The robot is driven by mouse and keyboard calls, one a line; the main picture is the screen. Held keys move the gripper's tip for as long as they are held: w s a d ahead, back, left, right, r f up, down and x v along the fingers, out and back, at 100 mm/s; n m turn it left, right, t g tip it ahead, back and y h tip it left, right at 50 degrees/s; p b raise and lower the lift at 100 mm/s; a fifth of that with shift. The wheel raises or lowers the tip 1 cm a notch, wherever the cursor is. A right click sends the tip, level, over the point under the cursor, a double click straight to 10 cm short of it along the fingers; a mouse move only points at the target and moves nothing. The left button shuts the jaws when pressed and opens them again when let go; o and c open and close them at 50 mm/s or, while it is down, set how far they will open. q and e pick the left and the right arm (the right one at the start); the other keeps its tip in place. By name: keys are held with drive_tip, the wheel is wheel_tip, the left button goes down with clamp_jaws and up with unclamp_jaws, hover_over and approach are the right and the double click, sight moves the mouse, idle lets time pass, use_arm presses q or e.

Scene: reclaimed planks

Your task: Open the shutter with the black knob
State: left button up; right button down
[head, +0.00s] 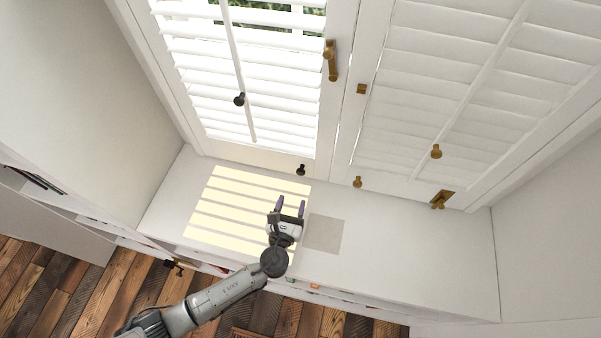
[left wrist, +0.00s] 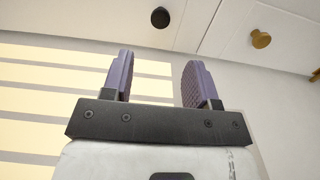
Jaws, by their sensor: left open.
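The left shutter (head: 246,72) has white slats and looks shut in its frame. A small black knob (head: 301,170) sits on its bottom rail near the right corner; it also shows in the left wrist view (left wrist: 160,17). Another black knob (head: 239,99) is on its tilt rod. A brass handle (head: 331,60) is on its right stile. My left gripper (head: 291,205) is open and empty above the white sill, just short of the lower black knob and not touching it. Its purple fingers (left wrist: 158,72) point toward the knob in the wrist view. My right gripper is out of view.
The right shutter (head: 455,90) is shut, with a brass knob (head: 357,182) on its bottom rail, another (head: 437,151) on its rod, and a brass catch (head: 441,199) at lower right. The sill (head: 420,250) is clear, apart from a flat grey square (head: 324,233). A wall stands at left.

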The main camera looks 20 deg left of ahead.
sight(300, 175)
use_arm(q)
drive_tip(key=w, duration=0.3)
drive_tip(key=w+a+b, duration=0.1)
drive_tip(key=w, duration=0.3)
drive_tip(key=w+b, duration=0.1)
drive_tip(key=w, duration=0.3)
drive_tip(key=shift+a, duration=0.15)
drive_tip(key=shift+c, duration=0.3)
clamp_jaws()
